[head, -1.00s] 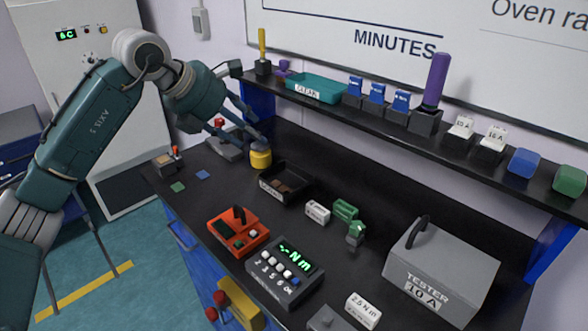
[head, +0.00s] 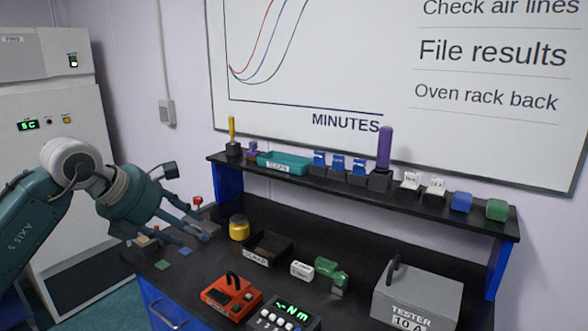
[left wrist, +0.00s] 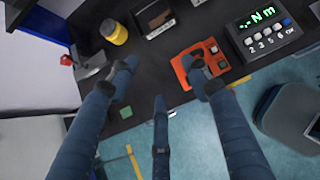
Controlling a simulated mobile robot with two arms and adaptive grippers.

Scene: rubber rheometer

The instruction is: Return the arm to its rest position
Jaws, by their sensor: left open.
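My left arm comes in from the left, and its teal gripper (head: 192,226) hangs over the left end of the black bench (head: 345,262). The gripper's fingers are spread with nothing between them. In the left wrist view the open fingers (left wrist: 163,72) reach toward the bench's front edge, with the floor showing below. A yellow jar (head: 239,228) stands upright on the bench to the right of the fingers, apart from them; it also shows in the left wrist view (left wrist: 114,32). My right gripper is not in view.
A black tray (head: 282,262), an orange-red device (head: 231,296), a black Nm readout (head: 284,316) and a grey tester box (head: 418,292) stand on the bench. A shelf (head: 330,184) runs above its back. A white cabinet (head: 52,180) stands at left.

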